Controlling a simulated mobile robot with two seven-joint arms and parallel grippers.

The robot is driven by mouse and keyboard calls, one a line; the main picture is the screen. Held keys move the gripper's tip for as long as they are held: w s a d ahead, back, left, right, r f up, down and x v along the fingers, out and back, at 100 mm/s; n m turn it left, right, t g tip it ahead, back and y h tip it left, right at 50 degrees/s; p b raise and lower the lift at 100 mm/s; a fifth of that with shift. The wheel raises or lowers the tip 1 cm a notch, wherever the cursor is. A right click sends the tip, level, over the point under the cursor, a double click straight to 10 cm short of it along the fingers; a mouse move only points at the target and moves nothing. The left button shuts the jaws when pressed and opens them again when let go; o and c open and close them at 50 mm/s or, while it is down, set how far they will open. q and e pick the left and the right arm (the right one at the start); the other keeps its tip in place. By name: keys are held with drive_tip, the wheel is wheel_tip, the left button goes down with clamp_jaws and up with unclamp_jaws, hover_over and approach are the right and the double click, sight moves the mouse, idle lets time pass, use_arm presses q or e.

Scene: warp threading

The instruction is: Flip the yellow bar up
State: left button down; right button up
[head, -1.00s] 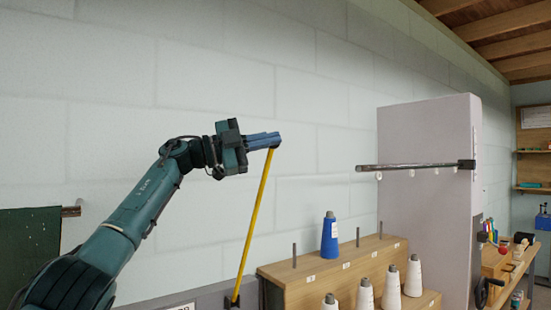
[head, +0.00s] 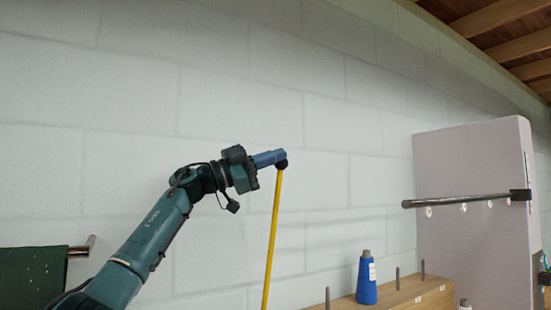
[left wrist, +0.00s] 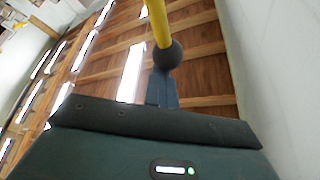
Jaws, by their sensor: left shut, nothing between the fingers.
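The yellow bar (head: 273,240) stands nearly upright in the head view, leaning slightly right towards its top. A dark round knob (head: 281,163) caps its upper end. My left gripper (head: 270,158) is shut and empty, with its blue fingertips at the knob; they appear to touch it. In the left wrist view the yellow bar (left wrist: 157,20) and its dark knob (left wrist: 167,56) are just beyond my fingertips (left wrist: 162,90). The bar's lower end is out of the head view now. My right gripper is not in view.
A wooden rack with pegs (head: 410,293) holds a blue thread cone (head: 367,279) at the lower right. A pale cabinet (head: 470,165) with a metal rod (head: 455,200) stands at the right. The wall behind the bar is bare.

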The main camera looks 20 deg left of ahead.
use_arm(q)
drive_tip(key=shift+w+a+f, duration=0.2)
drive_tip(key=shift+f, duration=0.1)
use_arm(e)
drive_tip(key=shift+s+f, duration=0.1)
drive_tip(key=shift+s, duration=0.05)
use_arm(q)
drive_tip(key=b+v, duration=0.2)
drive_tip(key=v, duration=0.5)
drive_tip(key=shift+s+b, duration=0.3)
drive_tip(key=shift+b, duration=0.05)
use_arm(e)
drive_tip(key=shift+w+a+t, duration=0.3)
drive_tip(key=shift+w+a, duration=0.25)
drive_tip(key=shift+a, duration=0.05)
use_arm(q)
drive_tip(key=shift+r, duration=0.1)
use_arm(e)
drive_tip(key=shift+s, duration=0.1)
